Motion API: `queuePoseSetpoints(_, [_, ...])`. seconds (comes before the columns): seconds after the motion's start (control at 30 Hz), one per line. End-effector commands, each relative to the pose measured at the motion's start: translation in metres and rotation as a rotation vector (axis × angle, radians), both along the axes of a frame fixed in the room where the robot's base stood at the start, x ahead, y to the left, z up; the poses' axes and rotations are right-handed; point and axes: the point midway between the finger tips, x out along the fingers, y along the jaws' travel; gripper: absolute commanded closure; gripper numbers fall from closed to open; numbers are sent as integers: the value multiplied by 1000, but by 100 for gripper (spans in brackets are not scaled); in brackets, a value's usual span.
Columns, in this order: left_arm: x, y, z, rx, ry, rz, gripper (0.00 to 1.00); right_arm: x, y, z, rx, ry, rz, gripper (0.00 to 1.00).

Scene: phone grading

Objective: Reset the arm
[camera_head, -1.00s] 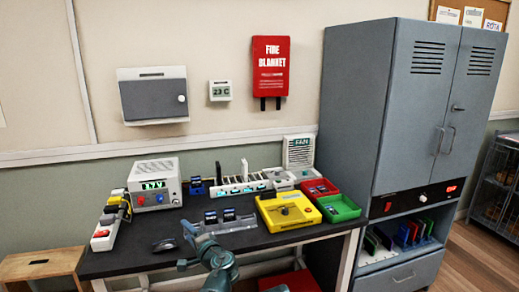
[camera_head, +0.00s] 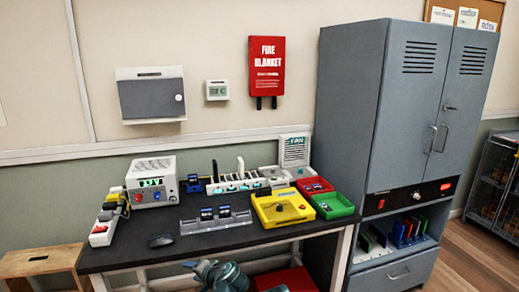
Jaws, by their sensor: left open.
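My left gripper (camera_head: 192,268) is low at the bottom of the head view, in front of the table's front edge. It is open, holds nothing that I can see, and is apart from everything on the table. My left arm (camera_head: 224,275) is folded low beside it and partly cut off by the frame. My right gripper is not in view.
The dark table (camera_head: 140,258) carries a clear rack (camera_head: 235,222) with several small dark items, a yellow tray (camera_head: 283,207), a red bin (camera_head: 315,185), a green bin (camera_head: 332,205), a power supply (camera_head: 152,182) and a mouse (camera_head: 161,241). A grey cabinet (camera_head: 360,110) stands right.

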Motion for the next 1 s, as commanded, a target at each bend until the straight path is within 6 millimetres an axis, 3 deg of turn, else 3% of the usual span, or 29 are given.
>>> queuePoseSetpoints(0.17, [-58,-35,-49,-234,172,80,41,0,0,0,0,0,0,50])
queuePoseSetpoints(0.3, [-111,-74,-81,-422,350,129,41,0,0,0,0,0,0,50])
queuePoseSetpoints(0.57, [-194,-136,-103,-661,642,159,41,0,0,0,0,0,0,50])
queuePoseSetpoints(0.6, [-206,-145,-103,-690,683,160,41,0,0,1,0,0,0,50])
queuePoseSetpoints(0.63, [-201,-143,-88,-685,673,161,41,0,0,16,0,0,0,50])
queuePoseSetpoints(0.87, [-198,-142,-40,-681,666,161,41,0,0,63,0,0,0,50])
queuePoseSetpoints(1.0, [-198,-142,-3,-681,665,161,41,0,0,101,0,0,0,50])
